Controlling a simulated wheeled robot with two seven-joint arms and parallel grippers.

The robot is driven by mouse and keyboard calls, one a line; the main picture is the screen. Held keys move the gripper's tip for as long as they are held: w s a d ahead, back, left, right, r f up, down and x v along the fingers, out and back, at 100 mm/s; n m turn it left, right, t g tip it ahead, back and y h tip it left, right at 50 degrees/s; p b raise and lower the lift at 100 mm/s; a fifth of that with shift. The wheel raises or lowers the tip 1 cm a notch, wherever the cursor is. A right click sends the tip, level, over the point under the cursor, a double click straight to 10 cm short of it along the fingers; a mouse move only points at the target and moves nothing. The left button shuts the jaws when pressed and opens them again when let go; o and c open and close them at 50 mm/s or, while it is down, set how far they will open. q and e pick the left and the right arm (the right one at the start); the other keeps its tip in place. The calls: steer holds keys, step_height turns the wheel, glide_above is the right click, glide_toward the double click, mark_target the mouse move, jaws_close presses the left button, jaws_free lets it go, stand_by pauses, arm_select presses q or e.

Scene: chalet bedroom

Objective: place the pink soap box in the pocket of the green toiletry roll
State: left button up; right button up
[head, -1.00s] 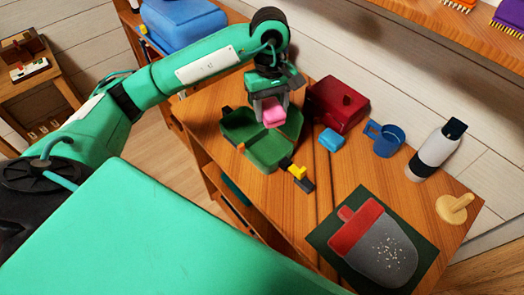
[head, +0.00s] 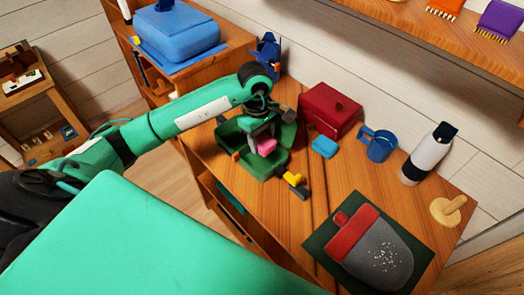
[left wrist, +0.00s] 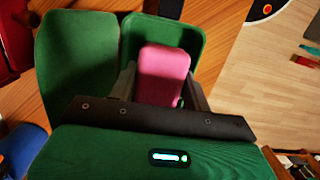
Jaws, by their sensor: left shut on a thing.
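The green toiletry roll (head: 229,134) lies open on the wooden desk. In the left wrist view its flat flap shows at the left and its raised pocket (left wrist: 193,36) at the upper middle. My left gripper (head: 263,140) points down over the roll and is shut on the pink soap box (head: 267,146). In the left wrist view the pink soap box (left wrist: 164,73) sits between the two fingers, within the pocket's outline. I cannot tell whether it touches the pocket floor. The fingers and dark palm bar hide the near part of the pocket. My right gripper is not in view.
A dark red box (head: 330,108) and a small blue box (head: 324,147) stand right of the roll. A yellow-and-grey piece (head: 296,184) lies in front. A blue mug (head: 378,145), bottle (head: 427,153) and dark mat (head: 322,243) are farther right.

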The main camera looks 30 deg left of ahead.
mark_target(263, 162)
arm_select(q)
steer(key=shift+f, duration=1.75)
step_height(263, 162, down, 4)
steer(key=shift+r+p, duration=0.2)
steer(key=shift+p, duration=0.3)
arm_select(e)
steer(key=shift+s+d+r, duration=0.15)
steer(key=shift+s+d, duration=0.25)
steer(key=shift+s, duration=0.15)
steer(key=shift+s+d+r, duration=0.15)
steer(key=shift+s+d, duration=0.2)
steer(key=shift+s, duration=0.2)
arm_select(q)
steer(key=shift+f, duration=0.1)
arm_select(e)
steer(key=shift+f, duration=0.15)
arm_select(q)
steer(key=o, duration=0.6)
steer(key=shift+c, duration=0.2)
steer(key=shift+o, duration=0.8)
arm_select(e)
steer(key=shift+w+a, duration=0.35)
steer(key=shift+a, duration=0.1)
